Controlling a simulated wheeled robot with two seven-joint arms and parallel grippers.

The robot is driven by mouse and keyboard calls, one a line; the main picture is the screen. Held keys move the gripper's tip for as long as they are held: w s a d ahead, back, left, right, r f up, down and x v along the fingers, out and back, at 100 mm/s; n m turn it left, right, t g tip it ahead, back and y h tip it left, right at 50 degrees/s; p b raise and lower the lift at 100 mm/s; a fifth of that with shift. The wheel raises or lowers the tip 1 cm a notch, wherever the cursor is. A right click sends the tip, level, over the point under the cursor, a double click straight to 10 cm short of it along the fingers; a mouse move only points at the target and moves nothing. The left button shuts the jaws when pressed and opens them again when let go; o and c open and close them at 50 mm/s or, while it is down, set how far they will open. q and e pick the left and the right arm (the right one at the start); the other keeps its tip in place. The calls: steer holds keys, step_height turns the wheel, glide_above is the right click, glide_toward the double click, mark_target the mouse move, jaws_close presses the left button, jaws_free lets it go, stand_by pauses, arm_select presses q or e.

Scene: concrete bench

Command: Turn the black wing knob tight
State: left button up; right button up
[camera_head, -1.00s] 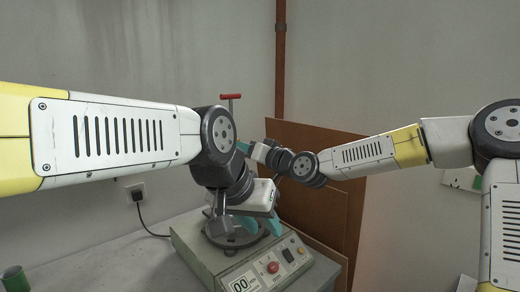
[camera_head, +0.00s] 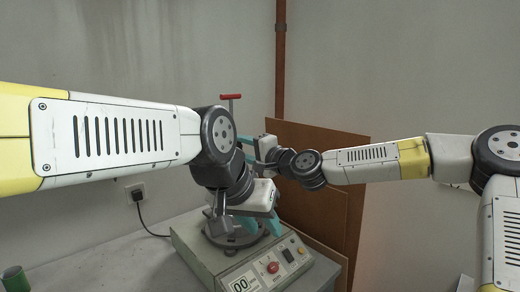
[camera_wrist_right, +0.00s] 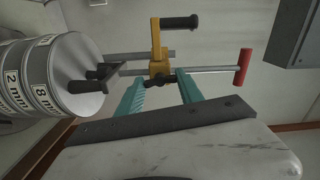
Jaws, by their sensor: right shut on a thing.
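The black wing knob (camera_wrist_right: 157,81) is a small dark piece under the yellow clamp bracket (camera_wrist_right: 158,50) in the right wrist view. The teal fingers of my right gripper (camera_wrist_right: 160,80) are on either side of it, shut on it. In the head view, my right gripper (camera_head: 246,150) is behind my left arm, which hides the knob. My left gripper (camera_head: 260,224) points down over the front of the grey shaker machine (camera_head: 205,256). Its teal fingers are apart, with nothing visible between them.
A sieve stack (camera_wrist_right: 40,78) with size labels stands beside the knob in the wrist view. A red T-handle (camera_head: 231,97) rises above my left arm. A brown board (camera_head: 318,150) leans behind the machine. A green cylinder (camera_head: 14,279) stands at the bench's left.

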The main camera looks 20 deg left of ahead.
steer(key=shift+m, duration=1.1)
steer(key=o, duration=1.4)
steer(key=v, duration=0.7)
steer(key=shift+s+d, duration=0.2)
steer(key=shift+d, duration=0.1)
